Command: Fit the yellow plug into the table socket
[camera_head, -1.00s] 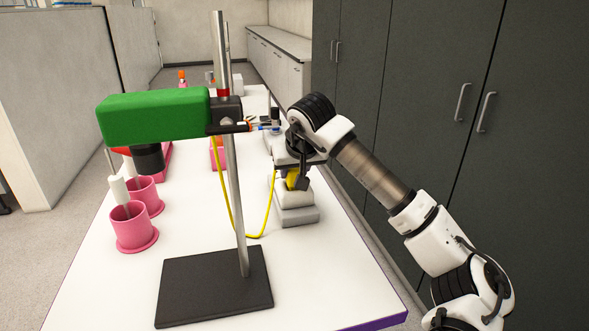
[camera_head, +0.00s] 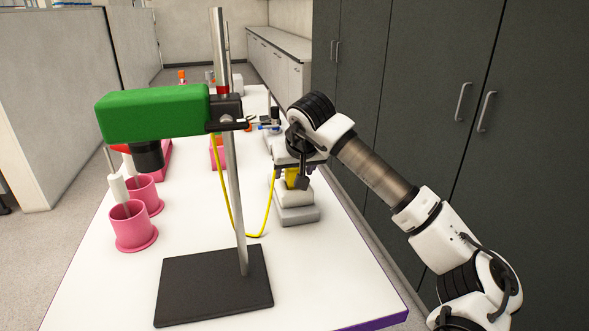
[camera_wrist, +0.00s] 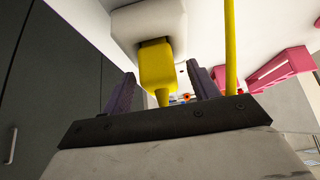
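The yellow plug (camera_head: 291,179) is upright at the top of the pale table socket block (camera_head: 296,198). In the wrist view the plug (camera_wrist: 157,68) meets the white socket housing (camera_wrist: 146,22), and its front end is hidden there. My gripper (camera_head: 293,176) is around the plug from above. In the wrist view its two dark fingers stand on either side of the plug, with a visible gap at each side. The yellow cable (camera_head: 267,210) hangs in a loop to the left of the socket; it also shows in the wrist view (camera_wrist: 230,45).
A stand with a metal rod (camera_head: 238,190), black base (camera_head: 214,287) and green device (camera_head: 152,115) is left of my arm. Pink cups (camera_head: 133,228) stand at the left. Dark cabinets (camera_head: 430,120) line the right side. The table's front right is clear.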

